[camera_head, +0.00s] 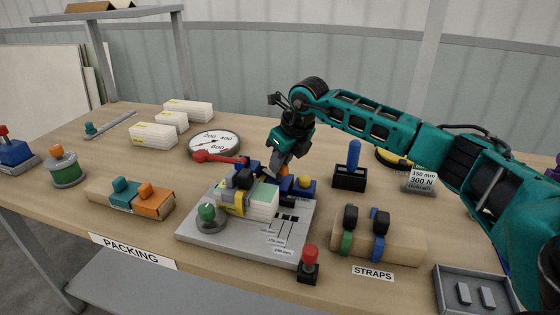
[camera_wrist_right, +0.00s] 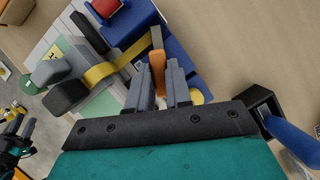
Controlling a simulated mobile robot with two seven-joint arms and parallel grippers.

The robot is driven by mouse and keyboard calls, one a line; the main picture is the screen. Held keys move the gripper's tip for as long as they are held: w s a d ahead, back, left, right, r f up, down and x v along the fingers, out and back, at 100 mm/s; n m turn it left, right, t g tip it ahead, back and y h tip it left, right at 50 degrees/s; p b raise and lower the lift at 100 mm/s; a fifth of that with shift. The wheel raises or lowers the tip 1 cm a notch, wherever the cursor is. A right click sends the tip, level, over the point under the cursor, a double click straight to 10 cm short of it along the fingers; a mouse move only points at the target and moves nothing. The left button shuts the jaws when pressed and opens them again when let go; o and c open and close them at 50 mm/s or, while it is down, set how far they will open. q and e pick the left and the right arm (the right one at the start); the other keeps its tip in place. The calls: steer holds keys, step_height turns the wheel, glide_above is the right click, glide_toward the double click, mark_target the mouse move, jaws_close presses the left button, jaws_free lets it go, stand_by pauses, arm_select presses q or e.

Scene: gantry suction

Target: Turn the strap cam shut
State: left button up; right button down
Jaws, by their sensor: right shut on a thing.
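The strap cam's orange lever (camera_head: 284,171) stands at the right back of the grey fixture plate (camera_head: 190,228). In the right wrist view the orange lever (camera_wrist_right: 158,72) lies between the grey fingers of my right gripper (camera_wrist_right: 172,80). My right gripper (camera_head: 282,163) reaches down from behind and is shut on this lever. A yellow strap (camera_wrist_right: 110,68) runs over the pale pack (camera_head: 263,200) towards the cam. Blue blocks (camera_head: 303,187) sit beside the lever. The fingers partly hide the cam's base.
A blue-handled tool (camera_head: 353,160) stands in a black holder right of the fixture. A red-topped post (camera_head: 309,258) and a strapped roll (camera_head: 400,243) are in front. The table's left part has some bare room.

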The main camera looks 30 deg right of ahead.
steer(key=n+y, duration=0.1)
steer(key=n, duration=0.1)
steer(key=shift+d+n, duration=0.1)
steer(key=shift+n, duration=0.2)
arm_select(q)
steer(key=shift+s+a+r, duration=0.1)
steer(key=shift+a+r, duration=0.05)
arm_select(e)
steer(key=shift+n+g+y, duration=0.4)
steer(key=shift+n+g, duration=0.1)
steer(key=shift+n, duration=0.8)
arm_select(q)
steer(key=shift+p, duration=0.3)
arm_select(e)
steer(key=shift+d+n, duration=0.1)
steer(key=shift+n, duration=0.2)
steer(key=c, duration=1)
jaws_free()
steer(key=shift+c, duration=0.2)
arm_select(q)
steer(key=shift+s+a+p, duration=0.15)
steer(key=shift+a+p, duration=0.1)
steer(key=shift+p, duration=0.1)
arm_select(e)
steer(key=v, duration=1.3)
steer(key=shift+w+f, duration=0.1)
